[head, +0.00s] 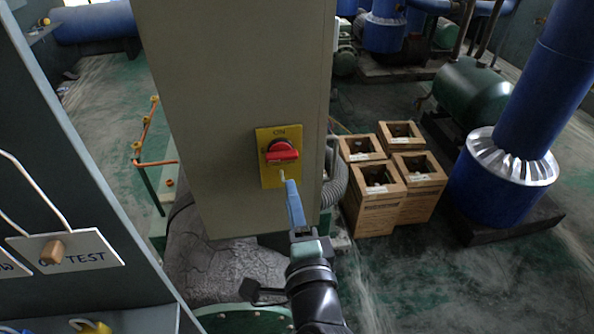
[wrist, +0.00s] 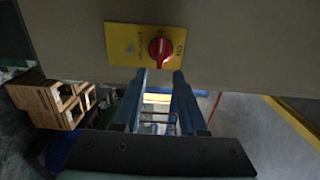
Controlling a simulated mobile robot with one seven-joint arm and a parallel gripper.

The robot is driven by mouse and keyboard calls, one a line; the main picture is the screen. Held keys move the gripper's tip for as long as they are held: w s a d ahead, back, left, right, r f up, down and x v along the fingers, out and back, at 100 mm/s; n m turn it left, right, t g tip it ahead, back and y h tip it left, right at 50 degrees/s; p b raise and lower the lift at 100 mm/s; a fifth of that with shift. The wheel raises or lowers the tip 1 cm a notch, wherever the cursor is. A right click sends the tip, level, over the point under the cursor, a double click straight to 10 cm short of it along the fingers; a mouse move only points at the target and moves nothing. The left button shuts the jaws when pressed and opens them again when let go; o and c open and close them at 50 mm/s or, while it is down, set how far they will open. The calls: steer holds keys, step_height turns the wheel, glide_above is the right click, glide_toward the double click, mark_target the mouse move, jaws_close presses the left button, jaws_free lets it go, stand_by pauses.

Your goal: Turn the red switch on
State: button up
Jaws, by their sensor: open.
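The red switch (head: 281,152) is a rotary knob on a yellow plate (head: 267,179) fixed to a beige cabinet. The word ON is printed above the knob in the head view. The knob's handle lies roughly sideways there, not pointing up at ON. My gripper (head: 289,184) is just below the knob, in front of the plate. In the wrist view the knob (wrist: 158,48) sits just beyond the tips of my two blue fingers (wrist: 160,76). The fingers are apart with nothing between them. Whether a tip touches the plate is unclear.
The beige cabinet (head: 230,70) fills the middle. Several wooden crates (head: 375,210) stand on the floor to its right, beside a blue pipe (head: 535,110). A grey panel with a TEST label (head: 85,257) is close at left. Floor at the lower right is clear.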

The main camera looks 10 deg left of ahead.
mark_target(282, 161)
steer(key=x, duration=0.9)
steer(key=shift+w+a+b, duration=0.1)
steer(key=shift+w+b, duration=0.05)
steer(key=shift+b, duration=0.25)
jaws_close()
steer(key=shift+f, duration=0.1)
stand_by(0.6)
steer(key=shift+p, duration=0.3)
steer(key=m+p, duration=0.2)
steer(key=m, duration=0.1)
steer(key=shift+m+p, duration=0.35)
steer(key=shift+m, duration=0.35)
